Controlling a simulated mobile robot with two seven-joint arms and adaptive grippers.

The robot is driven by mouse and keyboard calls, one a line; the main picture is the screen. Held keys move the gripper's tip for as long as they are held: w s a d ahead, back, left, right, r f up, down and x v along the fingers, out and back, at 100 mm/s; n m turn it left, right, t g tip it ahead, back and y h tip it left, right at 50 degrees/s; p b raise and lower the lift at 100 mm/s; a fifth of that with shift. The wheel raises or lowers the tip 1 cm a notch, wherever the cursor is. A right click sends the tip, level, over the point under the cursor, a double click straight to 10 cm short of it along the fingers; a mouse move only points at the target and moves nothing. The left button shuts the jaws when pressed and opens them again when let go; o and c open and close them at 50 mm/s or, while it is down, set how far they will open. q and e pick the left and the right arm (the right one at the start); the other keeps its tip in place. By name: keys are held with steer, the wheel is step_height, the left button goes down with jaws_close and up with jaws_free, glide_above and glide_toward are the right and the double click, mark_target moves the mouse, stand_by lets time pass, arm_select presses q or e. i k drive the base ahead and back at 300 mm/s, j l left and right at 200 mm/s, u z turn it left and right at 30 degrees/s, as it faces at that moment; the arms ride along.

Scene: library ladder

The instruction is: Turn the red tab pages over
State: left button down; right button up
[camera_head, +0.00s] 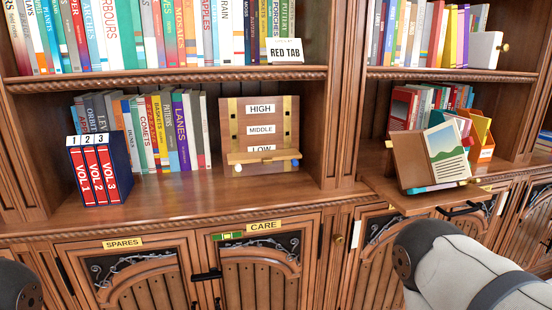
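A brown-covered book (408,165) stands tilted open on a pull-out ledge (420,201) at the right. A white page (448,152) with a landscape picture and text lines faces me. Thin cyan and pink edges show beneath it. I cannot make out a red tab on it. A white card reading RED TAB (285,51) stands on the upper shelf. My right arm comes in at the bottom right, below the book, and its gripper is out of view. Only a dark part of my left arm shows at the bottom left corner; its gripper is out of view.
An orange holder (482,150) stands behind the book. A slipcase with red volumes (76,155) and a HIGH/MIDDLE/LOW board (228,128) stand on the left counter. Cabinet doors marked SPARES (122,244) and CARE are below. The counter front is mostly clear.

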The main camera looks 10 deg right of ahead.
mark_target(445, 146)
steer(key=z, duration=1.45)
